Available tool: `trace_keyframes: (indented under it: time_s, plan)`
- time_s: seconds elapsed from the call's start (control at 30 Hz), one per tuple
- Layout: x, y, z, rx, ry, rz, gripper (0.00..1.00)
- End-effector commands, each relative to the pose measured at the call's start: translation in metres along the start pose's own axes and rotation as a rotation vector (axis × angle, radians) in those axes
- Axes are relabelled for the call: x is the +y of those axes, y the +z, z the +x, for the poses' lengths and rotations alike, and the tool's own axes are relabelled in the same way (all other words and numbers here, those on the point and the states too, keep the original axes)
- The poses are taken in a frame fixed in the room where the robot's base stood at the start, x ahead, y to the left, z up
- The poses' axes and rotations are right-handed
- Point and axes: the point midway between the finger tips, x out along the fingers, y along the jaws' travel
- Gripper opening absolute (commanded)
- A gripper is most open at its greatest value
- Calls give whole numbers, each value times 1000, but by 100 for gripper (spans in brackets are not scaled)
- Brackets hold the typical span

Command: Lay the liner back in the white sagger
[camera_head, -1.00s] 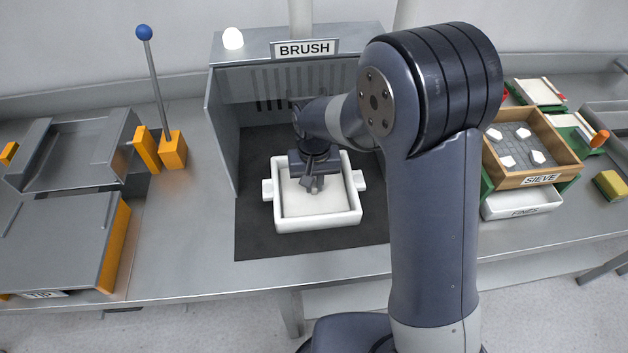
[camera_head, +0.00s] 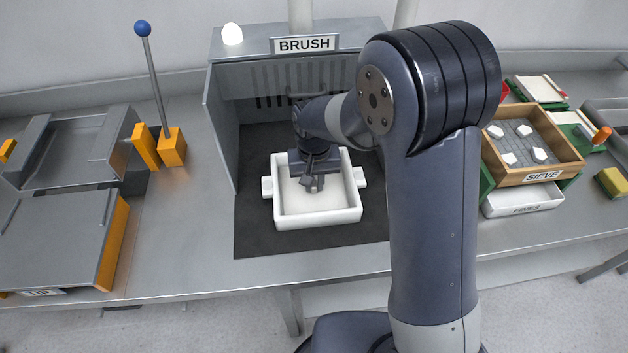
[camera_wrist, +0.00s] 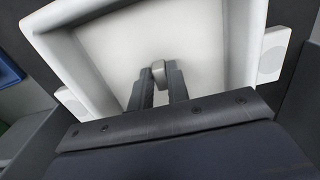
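The white sagger (camera_head: 318,219) stands upright on the dark mat inside the brush booth, a lug on each side. A flat off-white liner (camera_head: 291,203) covers its floor; it also shows in the wrist view (camera_wrist: 205,45). I cannot tell whether it lies fully flat. My gripper (camera_head: 313,185) points down inside the sagger's walls, near the middle. In the wrist view my gripper's fingertips (camera_wrist: 160,72) close on both sides of a small pale grip block (camera_wrist: 158,70) that stands on the liner. My gripper hides part of the liner and the far wall.
The booth (camera_head: 222,130) has side walls, a slotted back and a BRUSH sign. At left are a grey tip station (camera_head: 60,235) and a blue-knobbed lever (camera_head: 153,85). At right is a wooden sieve (camera_head: 530,160) with several white pieces, above a white fines tray (camera_head: 523,200).

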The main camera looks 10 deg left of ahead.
Motion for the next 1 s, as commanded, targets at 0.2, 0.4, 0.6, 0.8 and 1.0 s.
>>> trace_keyframes:
  time_s: [0.2,0.4,0.6,0.8,1.0]
  plan:
    - [0,0,0,0,0,0,35]
    - [0,0,0,0,0,0,39]
    - [0,-1,-8,3,-1,0,39]
    - [0,-1,-44,7,-2,0,39]
    - [0,-1,-83,5,-1,0,39]
